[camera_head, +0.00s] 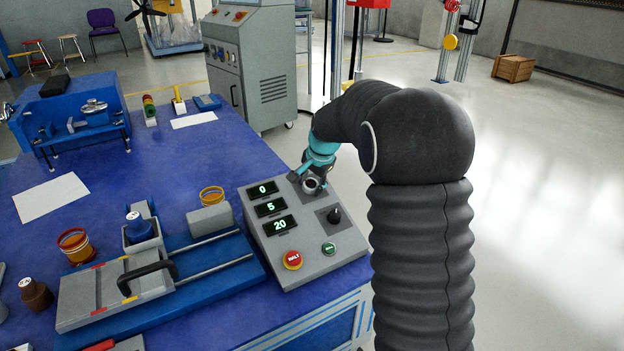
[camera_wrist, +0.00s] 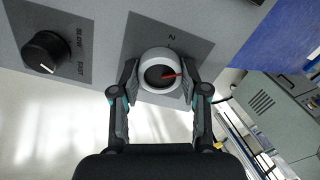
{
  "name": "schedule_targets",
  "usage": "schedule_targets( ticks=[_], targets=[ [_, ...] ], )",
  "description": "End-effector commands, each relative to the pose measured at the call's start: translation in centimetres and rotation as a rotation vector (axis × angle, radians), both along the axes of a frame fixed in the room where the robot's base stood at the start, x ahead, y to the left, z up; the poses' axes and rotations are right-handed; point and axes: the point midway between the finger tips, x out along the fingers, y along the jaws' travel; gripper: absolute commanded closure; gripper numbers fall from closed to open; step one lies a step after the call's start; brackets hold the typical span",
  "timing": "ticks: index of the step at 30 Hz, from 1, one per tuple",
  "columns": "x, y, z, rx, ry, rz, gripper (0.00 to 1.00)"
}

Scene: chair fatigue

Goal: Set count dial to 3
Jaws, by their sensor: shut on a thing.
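The count dial (camera_wrist: 150,58) is a round light-grey knob with a dark centre and a red pointer. In the wrist view it sits on a dark square plate, and the pointer points right. A "2" shows on the plate above the dial; other marks are hidden or unreadable. My gripper (camera_wrist: 160,82) has its two fingers shut on opposite sides of the dial. In the head view my gripper (camera_head: 310,180) is at the top right of the grey control panel (camera_head: 318,262), partly covering the dial. The panel's green displays (camera_head: 270,207) read 0, 5 and 20.
A black knob (camera_head: 334,215) marked slow and fast sits close by the dial. A red button (camera_head: 292,260) and a green button (camera_head: 329,249) lie at the panel's front. A blue slide fixture (camera_head: 215,262) stands left of the panel. Open floor lies to the right.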

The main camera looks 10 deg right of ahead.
Motion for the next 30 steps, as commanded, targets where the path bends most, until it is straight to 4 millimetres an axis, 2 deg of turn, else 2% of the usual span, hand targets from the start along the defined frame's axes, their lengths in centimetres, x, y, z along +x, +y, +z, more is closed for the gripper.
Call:
schedule_targets(
  ticks=[20,21,23,24,30],
  targets=[
    [0.03,0.05,0.01,0.022,0.006,-0.055,0.90],
    [0.03,0.05,0.01,0.022,0.006,-0.055,0.48],
    [0.03,0.05,0.00,0.022,0.006,-0.055,0.33],
    [0.03,0.03,0.00,0.022,0.006,-0.055,0.30],
    [0.02,-0.02,0.00,0.022,0.006,-0.056,0.30]
  ],
)
